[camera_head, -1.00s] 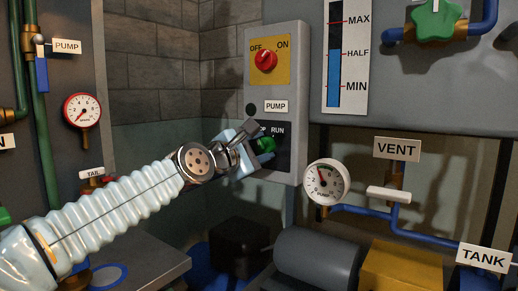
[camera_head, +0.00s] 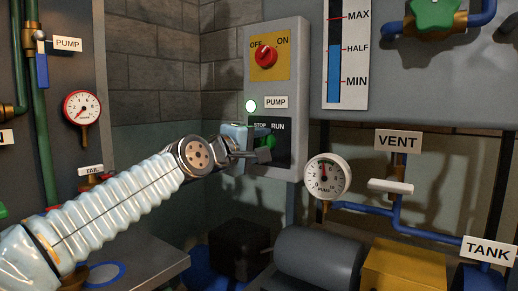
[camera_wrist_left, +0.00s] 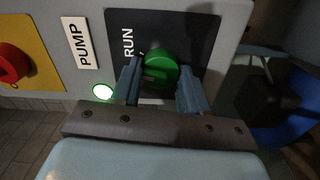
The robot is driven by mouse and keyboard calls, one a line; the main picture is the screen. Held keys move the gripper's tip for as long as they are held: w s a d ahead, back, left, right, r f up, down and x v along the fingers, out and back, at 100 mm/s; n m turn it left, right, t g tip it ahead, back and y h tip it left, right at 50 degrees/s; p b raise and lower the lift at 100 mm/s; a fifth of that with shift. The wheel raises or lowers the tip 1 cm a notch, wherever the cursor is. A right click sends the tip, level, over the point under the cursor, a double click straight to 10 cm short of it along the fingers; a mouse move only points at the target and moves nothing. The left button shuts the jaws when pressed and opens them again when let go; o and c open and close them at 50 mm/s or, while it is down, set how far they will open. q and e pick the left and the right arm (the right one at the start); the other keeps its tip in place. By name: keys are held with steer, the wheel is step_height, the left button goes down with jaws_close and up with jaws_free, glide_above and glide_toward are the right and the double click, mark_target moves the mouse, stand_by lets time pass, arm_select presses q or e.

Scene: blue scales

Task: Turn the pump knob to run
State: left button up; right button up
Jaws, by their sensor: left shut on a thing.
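The green pump knob (camera_head: 271,140) sits on a dark plate marked STOP and RUN (camera_head: 284,158), low on the grey control box. My left gripper (camera_head: 259,145) is at the knob and covers part of it. In the left wrist view the fingers (camera_wrist_left: 161,88) stand on either side of the green knob (camera_wrist_left: 159,66), shut on it. The gripper looks rolled about level with the knob. The lamp (camera_head: 250,106) beside the PUMP label is lit. The white pump gauge (camera_head: 327,178) has its needle pointing nearly straight up. My right gripper is not in view.
A red OFF/ON knob (camera_head: 265,57) on a yellow plate is above the PUMP label (camera_head: 276,102). A level gauge (camera_head: 347,60), vent pipe and white lever (camera_head: 391,187) are to the right. A grey motor (camera_head: 318,258) lies below.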

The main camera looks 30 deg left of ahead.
arm_select(q)
steer(key=shift+d+f+m+b, duration=0.15)
steer(key=shift+m+b, duration=0.45)
steer(key=shift+m, duration=1.2)
steer(key=o, duration=1)
steer(key=shift+o, duration=0.2)
steer(key=s+a+b, duration=0.1)
steer(key=s, duration=1.2)
steer(key=shift+s+a+b, duration=0.15)
steer(key=shift+s+b, duration=0.25)
